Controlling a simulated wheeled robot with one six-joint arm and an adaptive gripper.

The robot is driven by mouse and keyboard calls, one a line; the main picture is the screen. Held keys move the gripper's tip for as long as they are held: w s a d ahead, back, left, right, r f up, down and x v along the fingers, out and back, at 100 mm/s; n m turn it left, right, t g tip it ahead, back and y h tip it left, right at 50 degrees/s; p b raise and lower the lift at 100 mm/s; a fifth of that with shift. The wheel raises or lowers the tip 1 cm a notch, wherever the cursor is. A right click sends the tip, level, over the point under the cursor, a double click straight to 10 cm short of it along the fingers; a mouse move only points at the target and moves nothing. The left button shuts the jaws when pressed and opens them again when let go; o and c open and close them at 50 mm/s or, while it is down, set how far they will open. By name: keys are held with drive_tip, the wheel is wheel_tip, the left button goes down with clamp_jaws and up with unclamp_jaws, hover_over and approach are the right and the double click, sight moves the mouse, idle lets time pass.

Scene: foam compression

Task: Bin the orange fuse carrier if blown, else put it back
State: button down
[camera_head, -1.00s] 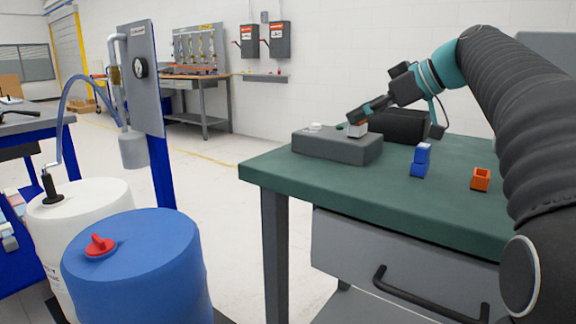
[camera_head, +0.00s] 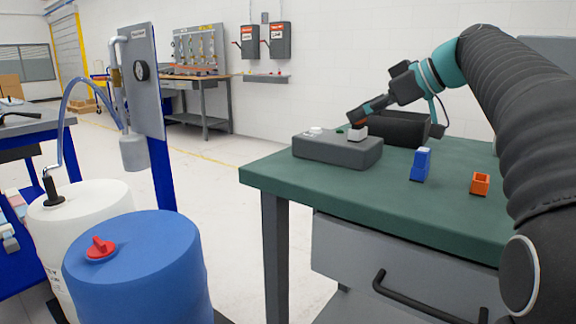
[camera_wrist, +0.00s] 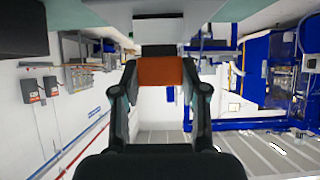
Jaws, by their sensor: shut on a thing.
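The orange fuse carrier (camera_wrist: 160,71) is between the two fingers of my gripper (camera_wrist: 158,88), which is shut on it. In the head view the orange carrier (camera_head: 359,124) shows small under my gripper (camera_head: 356,120). It is right above a white block (camera_head: 358,133) at the right end of the grey box (camera_head: 335,150). In the wrist view a pale block (camera_wrist: 158,30) is just beyond the carrier. I cannot tell whether the carrier is seated in it. The carrier's fuse state does not show. A black open bin (camera_head: 405,128) stands behind the grey box.
The green-topped table (camera_head: 300,190) also holds an upright blue block with a pale top (camera_head: 420,165) and a small orange open-topped holder (camera_head: 480,183). The grey box has a white knob (camera_head: 316,130) and a small green spot. The table's front left is clear.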

drive_tip(key=shift+r+p, duration=0.7)
drive_tip(key=shift+r, duration=0.2)
idle(0.4)
drive_tip(key=shift+r+p, duration=1.1)
drive_tip(key=shift+r, duration=1.35)
drive_tip(key=shift+d, duration=0.1)
